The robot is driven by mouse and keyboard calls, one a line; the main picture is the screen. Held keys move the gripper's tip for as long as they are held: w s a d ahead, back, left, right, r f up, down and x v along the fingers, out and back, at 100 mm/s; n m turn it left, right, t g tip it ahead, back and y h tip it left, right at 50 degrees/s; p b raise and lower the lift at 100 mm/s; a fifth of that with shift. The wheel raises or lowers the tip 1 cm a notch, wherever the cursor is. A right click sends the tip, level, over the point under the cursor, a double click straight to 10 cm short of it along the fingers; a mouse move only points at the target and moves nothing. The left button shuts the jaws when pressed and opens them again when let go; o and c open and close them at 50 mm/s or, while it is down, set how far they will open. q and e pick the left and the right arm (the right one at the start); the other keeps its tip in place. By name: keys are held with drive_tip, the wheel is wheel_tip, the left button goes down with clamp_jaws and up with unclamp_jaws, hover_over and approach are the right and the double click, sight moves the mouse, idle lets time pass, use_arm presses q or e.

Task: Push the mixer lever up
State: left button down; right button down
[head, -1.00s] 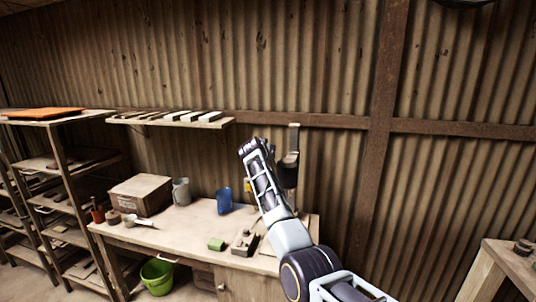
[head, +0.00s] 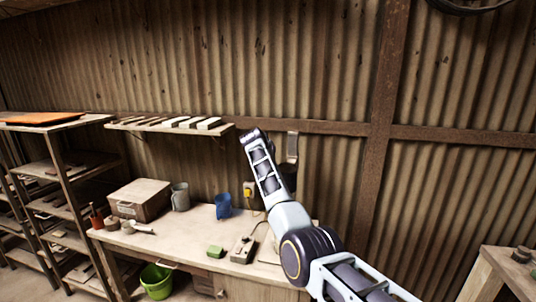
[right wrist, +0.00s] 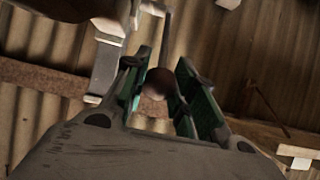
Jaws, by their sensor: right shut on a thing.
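My right arm reaches up from the lower right in the head view, and my right gripper (head: 251,137) is at its far end, small and partly hidden by the wrist. In the right wrist view the gripper (right wrist: 160,72) has its green-padded fingers on both sides of a dark brown rounded knob (right wrist: 159,83), which looks like the lever's end. The mixer (head: 292,147) shows as a grey upright part against the wall, just right of the gripper. My left gripper is not in view.
A workbench (head: 185,237) stands below, with a wooden box (head: 139,199), a blue jug (head: 223,205) and a green block (head: 215,252). A wall shelf (head: 150,125) is left of the gripper. The corrugated wall to the right is clear.

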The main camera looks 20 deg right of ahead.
drive_tip(key=shift+r, duration=0.3)
drive_tip(key=c, duration=1.4)
unclamp_jaws()
drive_tip(key=shift+c, duration=0.2)
drive_tip(key=shift+f, duration=0.15)
drive_tip(key=shift+s+a, duration=0.15)
drive_tip(key=v, duration=1.1)
drive_tip(key=shift+s+r, duration=0.25)
drive_tip(key=shift+a, duration=0.1)
